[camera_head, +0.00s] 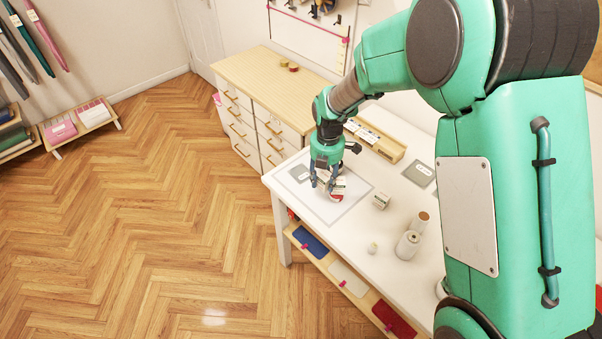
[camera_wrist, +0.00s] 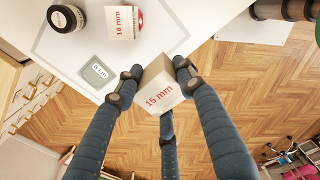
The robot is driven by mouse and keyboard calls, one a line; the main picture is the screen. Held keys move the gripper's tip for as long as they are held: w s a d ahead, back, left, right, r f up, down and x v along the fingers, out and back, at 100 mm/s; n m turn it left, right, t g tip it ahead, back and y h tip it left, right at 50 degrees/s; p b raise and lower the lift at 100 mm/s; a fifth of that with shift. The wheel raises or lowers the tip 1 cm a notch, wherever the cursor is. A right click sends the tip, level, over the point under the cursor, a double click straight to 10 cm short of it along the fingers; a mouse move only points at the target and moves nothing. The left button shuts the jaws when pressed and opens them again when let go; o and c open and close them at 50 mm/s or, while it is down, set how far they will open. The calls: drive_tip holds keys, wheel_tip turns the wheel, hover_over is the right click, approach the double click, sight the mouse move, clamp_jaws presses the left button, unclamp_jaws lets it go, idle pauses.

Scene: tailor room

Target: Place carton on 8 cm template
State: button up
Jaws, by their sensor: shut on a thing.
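My gripper (camera_head: 323,180) is over the front left part of the white table. In the wrist view my gripper (camera_wrist: 155,84) is shut on a tan and white carton (camera_wrist: 160,98) marked "15 mm". The fingers largely hide this carton in the head view. A small grey template (camera_wrist: 97,72) lies flat near the table edge. Its white label looks like "8 cm", but it is small. The template also shows in the head view (camera_head: 298,173), left of my gripper. The held carton is apart from it, to its lower right in the wrist view.
Wooden drawers (camera_head: 250,115) adjoin the table's left side.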

drive_tip(key=shift+w+a, duration=0.15)
drive_tip(key=shift+a, duration=0.85)
wheel_tip(320, 180, down, 10)
drive_tip(key=shift+d+r, duration=0.1)
drive_tip(key=shift+r, duration=0.15)
hover_over(306, 177)
drive_tip(key=shift+f, duration=0.75)
drive_tip(key=shift+f, duration=1.7)
drive_tip(key=shift+f, duration=0.2)
